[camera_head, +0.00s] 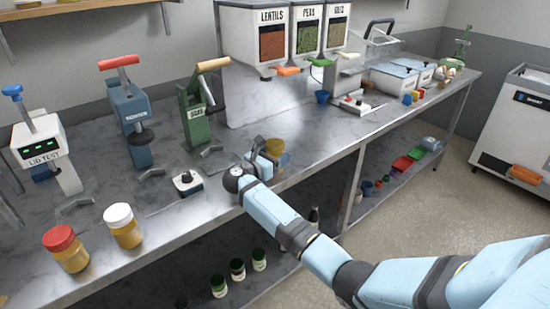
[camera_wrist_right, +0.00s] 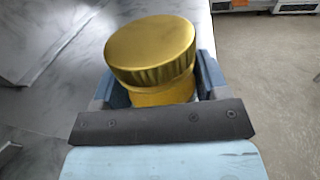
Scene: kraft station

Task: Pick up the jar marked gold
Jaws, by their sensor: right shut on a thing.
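A jar with a gold lid (camera_wrist_right: 151,50) and yellow contents sits between the fingers of my right gripper (camera_wrist_right: 155,90) in the right wrist view. In the head view the gold-lidded jar (camera_head: 275,146) shows partly behind my right gripper (camera_head: 262,158), near the front edge of the steel counter. The gripper is shut on the jar. I cannot tell whether the jar touches the counter. Any marking on its side is hidden. My left gripper is not in view.
A red-lidded jar (camera_head: 66,249) and a cream-lidded jar (camera_head: 122,226) stand at the counter's left front. A lid tester (camera_head: 44,152), a blue press (camera_head: 131,125) and a green press (camera_head: 195,115) stand behind. Bins of lentils (camera_head: 272,42) hang at the back. Bare counter (camera_head: 215,180) lies left of the gripper.

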